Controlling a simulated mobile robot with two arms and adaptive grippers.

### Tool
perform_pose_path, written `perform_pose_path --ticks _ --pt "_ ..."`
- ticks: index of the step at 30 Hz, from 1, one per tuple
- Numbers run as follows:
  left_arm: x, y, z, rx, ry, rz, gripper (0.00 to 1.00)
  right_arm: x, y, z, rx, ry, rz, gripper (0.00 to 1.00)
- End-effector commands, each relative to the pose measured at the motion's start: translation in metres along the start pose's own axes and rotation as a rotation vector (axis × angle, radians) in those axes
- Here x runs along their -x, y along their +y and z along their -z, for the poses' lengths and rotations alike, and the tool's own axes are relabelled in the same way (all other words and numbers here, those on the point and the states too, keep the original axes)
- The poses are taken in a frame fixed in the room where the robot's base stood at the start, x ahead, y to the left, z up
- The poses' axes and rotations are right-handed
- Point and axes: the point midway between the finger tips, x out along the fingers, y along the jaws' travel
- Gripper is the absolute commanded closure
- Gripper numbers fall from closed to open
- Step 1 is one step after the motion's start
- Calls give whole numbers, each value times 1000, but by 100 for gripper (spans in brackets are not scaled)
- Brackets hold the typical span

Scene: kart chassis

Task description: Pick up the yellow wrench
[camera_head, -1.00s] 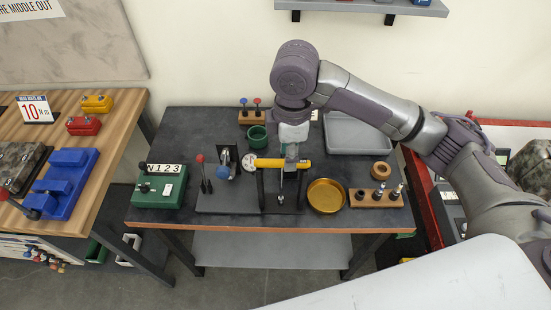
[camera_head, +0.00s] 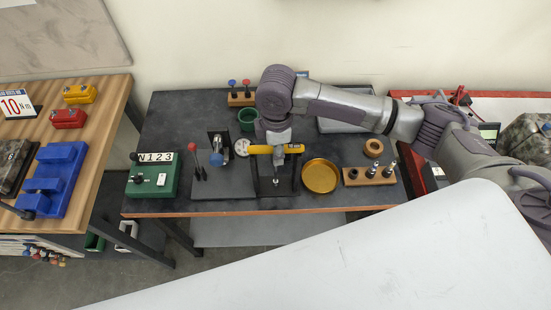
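The yellow wrench (camera_head: 261,149) lies level across the top of a dark stand (camera_head: 291,180) near the front middle of the dark table. My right gripper (camera_head: 278,158) points down at the middle of the wrench, with its fingers at the handle. The fingers overlap the handle in this view, and the gap between them is too small to see, so I cannot tell whether they are closed on it. The wrench still appears to be at the stand's top. My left gripper is not in view.
A golden bowl (camera_head: 320,176) and a wooden holder with sockets (camera_head: 370,177) stand right of the stand. Red and blue levers and a green box (camera_head: 153,176) stand left. A green cup (camera_head: 247,118) and grey tray (camera_head: 340,126) are behind. A large white surface fills the lower right.

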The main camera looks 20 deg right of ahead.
Motion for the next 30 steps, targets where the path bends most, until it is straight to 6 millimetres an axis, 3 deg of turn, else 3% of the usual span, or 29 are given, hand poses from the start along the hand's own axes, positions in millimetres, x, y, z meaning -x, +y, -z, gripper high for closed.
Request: perform_pose_path --ticks 3,7,15,22,30 --pt "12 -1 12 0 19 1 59 -16 0 2 -1 -1 4 62" --pt "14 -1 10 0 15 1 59 -31 0 2 0 -1 2 62" --pt "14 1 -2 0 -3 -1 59 -34 1 2 1 0 0 62" --pt "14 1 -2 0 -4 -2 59 -34 1 2 1 0 0 100" --pt "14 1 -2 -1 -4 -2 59 -34 1 2 0 0 0 100"
